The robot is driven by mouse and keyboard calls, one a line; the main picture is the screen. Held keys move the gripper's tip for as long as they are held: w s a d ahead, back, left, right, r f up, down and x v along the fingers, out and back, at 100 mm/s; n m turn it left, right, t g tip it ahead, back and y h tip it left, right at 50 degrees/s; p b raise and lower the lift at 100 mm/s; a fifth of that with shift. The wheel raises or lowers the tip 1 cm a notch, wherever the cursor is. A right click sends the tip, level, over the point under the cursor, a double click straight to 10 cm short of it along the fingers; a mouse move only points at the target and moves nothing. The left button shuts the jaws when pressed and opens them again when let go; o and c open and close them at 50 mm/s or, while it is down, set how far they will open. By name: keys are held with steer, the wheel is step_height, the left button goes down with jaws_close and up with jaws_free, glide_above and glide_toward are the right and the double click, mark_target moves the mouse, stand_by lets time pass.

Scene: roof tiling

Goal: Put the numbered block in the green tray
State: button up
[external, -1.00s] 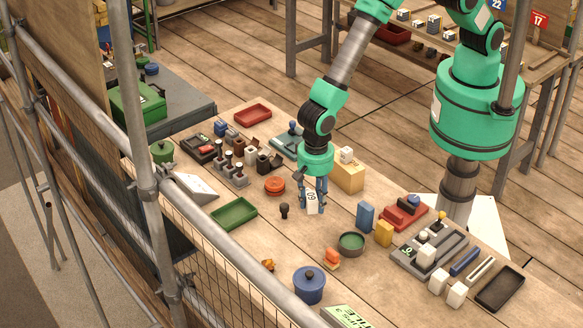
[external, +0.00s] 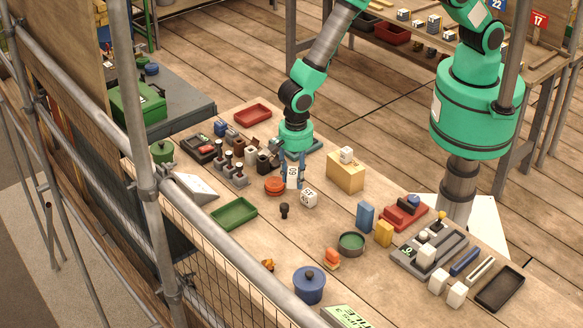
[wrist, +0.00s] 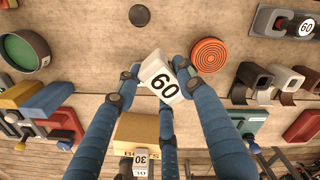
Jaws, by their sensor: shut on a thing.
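My gripper (external: 293,183) is shut on a white block (wrist: 163,83) marked 60, clear in the wrist view between the blue fingers. In the external view the white piece between the fingers is small, and its number is hard to read. The gripper is just behind the orange disc, to the upper right of the green tray (external: 216,223), which is empty and lies on the bench. Another white block (external: 308,198) with dark marks sits on the bench to the gripper's lower right; I cannot read its number surely. The green tray is not visible in the wrist view.
An orange disc (external: 274,185) and a dark knob (external: 284,210) stand between my gripper and the tray. A cardboard box (external: 345,175) with a small white block on it is to the right. Dark holders crowd the left. A scaffold pole runs in front of the bench.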

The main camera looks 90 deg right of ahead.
steer(key=w+a, duration=0.3)
steer(key=w, duration=0.1)
steer(key=w+a+f, duration=0.1)
steer(key=w+a, duration=0.1)
steer(key=w, duration=0.3)
steer(key=w+a+p, duration=0.1)
steer(key=w+a, duration=0.2)
steer(key=w, duration=0.1)
steer(key=shift+w+a+f, duration=0.2)
steer(key=shift+a+f, duration=0.05)
steer(key=shift+a, duration=0.1)
steer(key=shift+f, duration=1.7)
steer(key=shift+f, duration=0.15)
steer(key=o, duration=1.2)
steer(key=shift+c, duration=0.2)
step_height(320, 180, up, 12)
